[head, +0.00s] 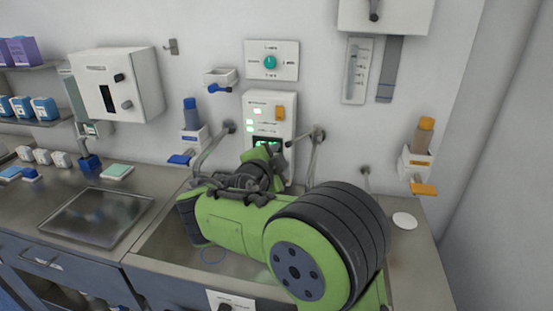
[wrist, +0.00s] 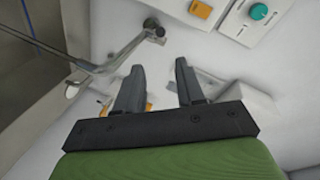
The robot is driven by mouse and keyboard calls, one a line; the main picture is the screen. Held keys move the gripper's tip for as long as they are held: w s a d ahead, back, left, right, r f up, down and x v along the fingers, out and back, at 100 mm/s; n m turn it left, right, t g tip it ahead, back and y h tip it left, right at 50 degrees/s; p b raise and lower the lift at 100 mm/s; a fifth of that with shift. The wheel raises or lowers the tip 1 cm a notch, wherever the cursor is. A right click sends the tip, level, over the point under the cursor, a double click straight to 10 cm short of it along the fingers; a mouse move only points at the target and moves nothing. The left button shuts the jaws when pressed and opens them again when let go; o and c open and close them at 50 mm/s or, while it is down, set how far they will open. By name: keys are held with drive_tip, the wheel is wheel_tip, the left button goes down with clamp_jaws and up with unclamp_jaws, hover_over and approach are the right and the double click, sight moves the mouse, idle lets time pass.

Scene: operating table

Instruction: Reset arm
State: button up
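My green arm with black ribbed joints fills the middle of the head view, reaching over the sink counter toward the wall. My gripper (wrist: 160,85) shows in the wrist view with its two grey fingers apart and nothing between them. The fingers point toward the white wall. In the head view my own arm mostly hides the gripper, in front of the wall control panel (head: 285,106).
A metal faucet pipe (wrist: 118,55) runs close by the fingers at the left in the wrist view. The sink (head: 160,245) lies under my arm. A metal tray (head: 97,216) is at the left, dispensers (head: 417,160) hang at the right. A teal dial (head: 270,62) is above.

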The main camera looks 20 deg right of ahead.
drive_tip(key=shift+s, duration=0.1)
drive_tip(key=s+a+f+n+g+y, duration=0.2)
drive_tip(key=s+n, duration=0.4)
drive_tip(key=s, duration=0.4)
drive_tip(key=s+a+f+n+g+y, duration=0.2)
drive_tip(key=s+n, duration=0.5)
drive_tip(key=s, duration=0.4)
drive_tip(key=s+a+f+n+g+y, duration=0.2)
drive_tip(key=s+f+n+y, duration=0.2)
drive_tip(key=s, duration=0.6)
drive_tip(key=n+y, duration=0.2)
drive_tip(key=shift+s+a+f+n+p, duration=0.2)
drive_tip(key=shift+s+a+n+p, duration=0.1)
drive_tip(key=shift+s+n+p, duration=0.1)
